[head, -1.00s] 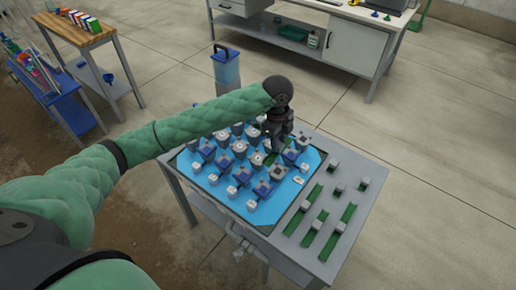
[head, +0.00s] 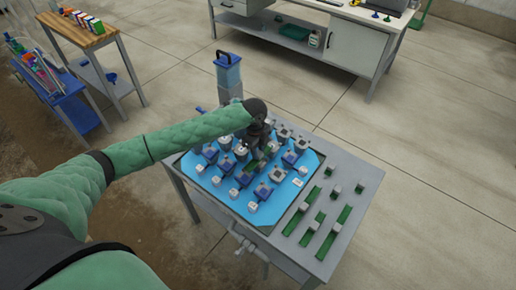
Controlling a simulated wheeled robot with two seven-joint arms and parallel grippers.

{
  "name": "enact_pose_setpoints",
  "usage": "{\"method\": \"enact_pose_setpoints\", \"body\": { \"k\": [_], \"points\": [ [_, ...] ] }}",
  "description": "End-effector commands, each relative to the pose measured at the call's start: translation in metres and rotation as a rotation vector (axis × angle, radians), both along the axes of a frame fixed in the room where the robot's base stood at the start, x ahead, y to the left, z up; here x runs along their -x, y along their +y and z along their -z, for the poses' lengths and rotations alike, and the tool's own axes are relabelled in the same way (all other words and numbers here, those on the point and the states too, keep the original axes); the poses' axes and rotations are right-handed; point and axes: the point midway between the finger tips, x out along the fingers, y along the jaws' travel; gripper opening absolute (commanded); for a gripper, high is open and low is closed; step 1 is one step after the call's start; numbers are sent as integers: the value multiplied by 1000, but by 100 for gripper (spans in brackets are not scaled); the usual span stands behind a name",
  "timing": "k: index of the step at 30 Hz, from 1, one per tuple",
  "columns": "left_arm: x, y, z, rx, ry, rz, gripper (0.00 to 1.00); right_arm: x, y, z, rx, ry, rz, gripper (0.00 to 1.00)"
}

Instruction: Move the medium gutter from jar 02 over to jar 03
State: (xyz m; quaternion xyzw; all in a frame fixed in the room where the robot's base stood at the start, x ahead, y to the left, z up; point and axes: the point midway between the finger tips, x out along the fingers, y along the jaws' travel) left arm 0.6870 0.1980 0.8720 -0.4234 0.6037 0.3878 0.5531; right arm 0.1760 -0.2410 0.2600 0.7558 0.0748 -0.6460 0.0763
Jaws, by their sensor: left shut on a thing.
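My left gripper (head: 258,154) is over the middle of the blue panel (head: 228,203), which carries rows of grey and blue jars. It is shut on a green gutter (head: 254,166), which shows just below and beside the fingers, low among the jars. The gripper and forearm hide part of the gutter and several jars behind them. The jar labels are too small to read, so I cannot tell which are jar 02 and jar 03, or whether the gutter touches a jar. My right gripper is not in view.
Several green gutters with grey blocks (head: 325,246) lie on the grey table top (head: 352,172) right of the panel. A blue container (head: 229,72) stands behind the panel. A valve and pipe (head: 246,243) stick out at the table's front. The floor to the right is clear.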

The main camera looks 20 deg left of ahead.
Motion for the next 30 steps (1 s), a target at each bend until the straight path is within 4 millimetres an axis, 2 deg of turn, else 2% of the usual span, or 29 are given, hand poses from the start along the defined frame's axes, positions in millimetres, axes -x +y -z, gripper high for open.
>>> {"method": "enact_pose_setpoints", "body": {
  "k": [3, 18, 19, 22, 30],
  "points": [
    [1, -1, 4, 1, 0, 1, 5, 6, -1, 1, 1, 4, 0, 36],
    [0, 0, 11, 0, 1, 1, 5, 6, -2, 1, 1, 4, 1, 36],
    [0, 0, 11, 0, 1, 1, 32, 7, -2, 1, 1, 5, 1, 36],
    [0, 0, 11, 0, 1, 1, 50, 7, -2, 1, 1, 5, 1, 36],
    [0, 0, 10, 0, 0, 1, 50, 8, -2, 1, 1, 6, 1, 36]
  ]
}}
